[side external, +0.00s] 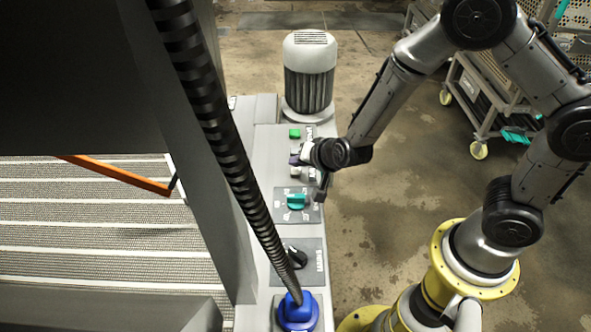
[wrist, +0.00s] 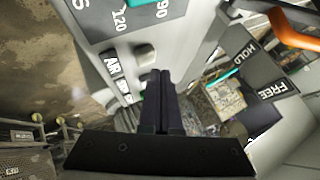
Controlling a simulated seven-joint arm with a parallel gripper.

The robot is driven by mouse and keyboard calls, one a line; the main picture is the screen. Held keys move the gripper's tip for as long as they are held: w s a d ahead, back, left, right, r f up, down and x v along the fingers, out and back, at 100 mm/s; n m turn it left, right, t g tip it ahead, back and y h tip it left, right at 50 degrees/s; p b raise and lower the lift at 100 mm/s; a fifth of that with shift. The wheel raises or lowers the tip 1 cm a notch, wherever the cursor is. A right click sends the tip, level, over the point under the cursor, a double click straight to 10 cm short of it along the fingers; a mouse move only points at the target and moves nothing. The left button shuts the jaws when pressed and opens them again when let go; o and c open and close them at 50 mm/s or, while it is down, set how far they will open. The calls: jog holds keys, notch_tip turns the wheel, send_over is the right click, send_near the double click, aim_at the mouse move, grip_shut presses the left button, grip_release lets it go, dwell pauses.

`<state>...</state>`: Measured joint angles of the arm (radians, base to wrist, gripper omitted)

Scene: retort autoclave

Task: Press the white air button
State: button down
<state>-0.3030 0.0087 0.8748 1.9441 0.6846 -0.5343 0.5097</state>
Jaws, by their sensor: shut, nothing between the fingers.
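The white air button (wrist: 144,55) shows in the wrist view as a small pale knob on the grey panel, beside the AIR label (wrist: 112,65). In the side view a pale button (side external: 294,170) sits just below my gripper on the panel, partly hidden. My gripper (wrist: 160,73) is shut and empty. Its fingertips lie just right of and below the pale button in the wrist view; whether they touch it I cannot tell. In the side view my gripper (side external: 296,159) is over the panel, between the green button (side external: 294,133) and the teal knob (side external: 297,202).
The panel also carries a black knob (side external: 297,257) and a blue fitting (side external: 298,312). A motor (side external: 309,80) stands beyond the green button. A black ribbed hose (side external: 225,150) crosses left of the panel. A wheeled cart (side external: 490,100) stands at right; the floor between is clear.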

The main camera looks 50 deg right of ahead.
aim_at(298, 174)
jog(key=shift+f, duration=0.25)
dwell(0.6)
jog(key=shift+f, duration=0.2)
jog(key=shift+f, duration=0.55)
dwell(0.7)
dwell(0.4)
jog(key=shift+r, duration=0.95)
jog(key=shift+r, duration=0.1)
jog(key=shift+r, duration=2.45)
